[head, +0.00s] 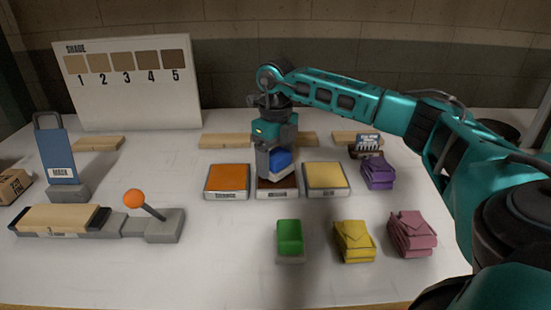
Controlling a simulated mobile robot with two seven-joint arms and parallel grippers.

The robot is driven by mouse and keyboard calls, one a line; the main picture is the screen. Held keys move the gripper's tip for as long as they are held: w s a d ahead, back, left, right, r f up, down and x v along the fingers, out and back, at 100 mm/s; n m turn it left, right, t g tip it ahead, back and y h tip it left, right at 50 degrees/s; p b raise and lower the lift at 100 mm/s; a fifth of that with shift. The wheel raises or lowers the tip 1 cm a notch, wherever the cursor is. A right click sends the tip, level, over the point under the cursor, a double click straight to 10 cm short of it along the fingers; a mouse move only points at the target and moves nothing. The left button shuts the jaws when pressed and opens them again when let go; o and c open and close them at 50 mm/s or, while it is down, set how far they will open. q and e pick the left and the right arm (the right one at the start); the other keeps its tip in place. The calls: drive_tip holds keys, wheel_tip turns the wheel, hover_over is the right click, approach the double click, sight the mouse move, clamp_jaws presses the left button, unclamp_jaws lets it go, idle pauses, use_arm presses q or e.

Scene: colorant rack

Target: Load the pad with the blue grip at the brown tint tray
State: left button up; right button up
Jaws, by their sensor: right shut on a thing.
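In the head view my right gripper (272,168) points down over the brown tint tray (277,191), the middle of three trays. It is shut on the pad with the blue grip (281,161). The pad's underside is low over the tray; I cannot tell whether it touches the brown surface. The gripper and pad hide much of this tray. An orange tray (227,181) stands to its left and a yellow-tan tray (326,177) to its right. My left gripper is out of view.
A pad with a green grip (289,237) stands in front. A board with a lever (150,210) lies front left. A shade card (127,85) stands behind. The front middle is mostly clear.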

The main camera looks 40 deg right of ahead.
sight(275, 152)
idle(0.3)
drive_tip(key=shift+f, duration=0.5)
drive_tip(key=shift+f, duration=0.1)
idle(1.3)
wheel_tip(275, 152, up, 5)
drive_tip(key=p, duration=0.4)
drive_tip(key=shift+r+p, duration=0.65)
drive_tip(key=shift+r, duration=0.4)
idle(0.4)
